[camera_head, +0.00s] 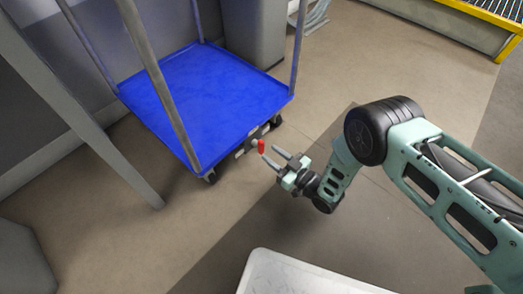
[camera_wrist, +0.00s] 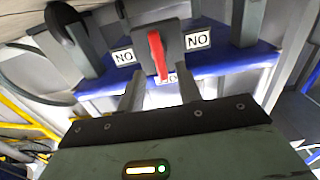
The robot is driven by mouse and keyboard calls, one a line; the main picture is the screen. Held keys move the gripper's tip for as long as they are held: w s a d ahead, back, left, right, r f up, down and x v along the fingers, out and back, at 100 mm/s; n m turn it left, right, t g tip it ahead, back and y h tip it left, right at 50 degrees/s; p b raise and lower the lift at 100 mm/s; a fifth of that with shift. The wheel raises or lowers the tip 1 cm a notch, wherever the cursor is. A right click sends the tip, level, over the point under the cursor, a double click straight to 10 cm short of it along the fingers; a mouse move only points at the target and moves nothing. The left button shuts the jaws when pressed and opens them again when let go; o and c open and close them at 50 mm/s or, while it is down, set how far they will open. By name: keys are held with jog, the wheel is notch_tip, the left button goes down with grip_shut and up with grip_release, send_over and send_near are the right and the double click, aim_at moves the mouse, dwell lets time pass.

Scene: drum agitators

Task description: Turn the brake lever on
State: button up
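The brake lever is a small red handle (camera_head: 261,146) on the near edge of a blue cart (camera_head: 205,95), low above the floor. In the wrist view the red lever (camera_wrist: 157,56) hangs from a grey mount (camera_wrist: 176,38). White plates that read "NO" in this picture sit on both sides, and another plate is partly hidden below the lever. My gripper (camera_head: 270,154) is close to the lever with its two fingers apart. In the wrist view the fingers (camera_wrist: 160,84) are spread and empty, with the lever just ahead between their lines. Contact with the lever is not visible.
Grey posts (camera_head: 168,95) rise from the cart's corners. A grey slanted beam (camera_head: 80,110) stands left of the cart. A white-topped surface (camera_head: 300,275) is at the bottom. A yellow-edged structure (camera_head: 490,12) is at the far right. The floor around my gripper is clear.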

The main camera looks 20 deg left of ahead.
aim_at(263, 148)
jog(key=shift+b+x, duration=1.05)
jog(key=shift+x, duration=1.75)
grip_shut()
